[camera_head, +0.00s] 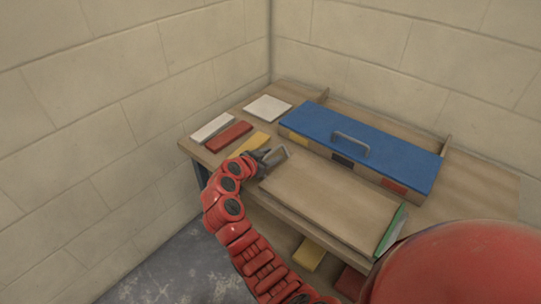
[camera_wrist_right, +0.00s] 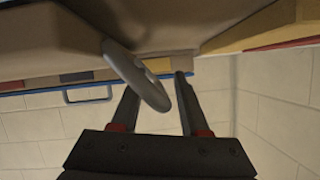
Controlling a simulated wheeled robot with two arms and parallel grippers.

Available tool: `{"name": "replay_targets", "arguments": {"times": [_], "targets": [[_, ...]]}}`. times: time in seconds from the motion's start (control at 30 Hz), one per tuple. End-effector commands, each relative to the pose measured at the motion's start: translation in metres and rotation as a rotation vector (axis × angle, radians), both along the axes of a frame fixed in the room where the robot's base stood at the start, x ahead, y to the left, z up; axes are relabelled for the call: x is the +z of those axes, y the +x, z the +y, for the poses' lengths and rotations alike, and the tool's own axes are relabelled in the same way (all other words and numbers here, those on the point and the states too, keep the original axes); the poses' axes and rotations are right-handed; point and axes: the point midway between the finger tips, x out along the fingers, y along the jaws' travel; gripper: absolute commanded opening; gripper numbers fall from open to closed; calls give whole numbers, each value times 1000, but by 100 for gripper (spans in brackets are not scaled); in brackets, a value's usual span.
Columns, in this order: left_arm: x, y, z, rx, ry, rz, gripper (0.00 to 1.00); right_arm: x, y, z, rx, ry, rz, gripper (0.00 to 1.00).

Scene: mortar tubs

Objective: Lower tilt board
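The tilt board (camera_head: 330,200) appears to be the broad brown panel at the front of the workbench, its surface close to flat. A grey handle (camera_head: 277,155) stands at its far left corner. My right gripper (camera_head: 266,156) is at that handle. In the right wrist view a rounded grey handle (camera_wrist_right: 137,76) crosses in front of my right gripper's fingers (camera_wrist_right: 157,92), which stand apart. The handle is nearer the left finger; I cannot tell whether they touch. My left gripper is out of view.
A blue-lidded box (camera_head: 390,153) stands behind the board. A white tile (camera_head: 212,127), a red tile (camera_head: 229,136), a yellow tile (camera_head: 251,143) and another white tile (camera_head: 267,108) lie at left. A green-edged piece (camera_head: 392,231) is at the board's right end. Block walls enclose the back and left.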

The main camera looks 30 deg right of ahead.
Motion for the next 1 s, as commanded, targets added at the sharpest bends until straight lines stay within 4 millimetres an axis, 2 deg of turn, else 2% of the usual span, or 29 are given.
{"name": "replay_targets", "arguments": {"times": [0.17, 0.27, 0.37, 0.73, 0.9, 1.0], "targets": [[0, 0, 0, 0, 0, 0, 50, 2, 0, 1, 0, -1, -2, 45], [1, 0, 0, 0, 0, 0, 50, 6, -3, 9, 2, -3, -5, 45], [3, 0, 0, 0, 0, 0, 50, 12, -11, 23, 3, 0, -3, 45], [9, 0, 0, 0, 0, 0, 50, 50, -52, 104, 7, -1, -5, 45], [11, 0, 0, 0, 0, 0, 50, 62, -66, 130, 5, 0, -5, 45], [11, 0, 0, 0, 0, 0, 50, 66, -71, 138, 2, 0, -2, 45]]}}
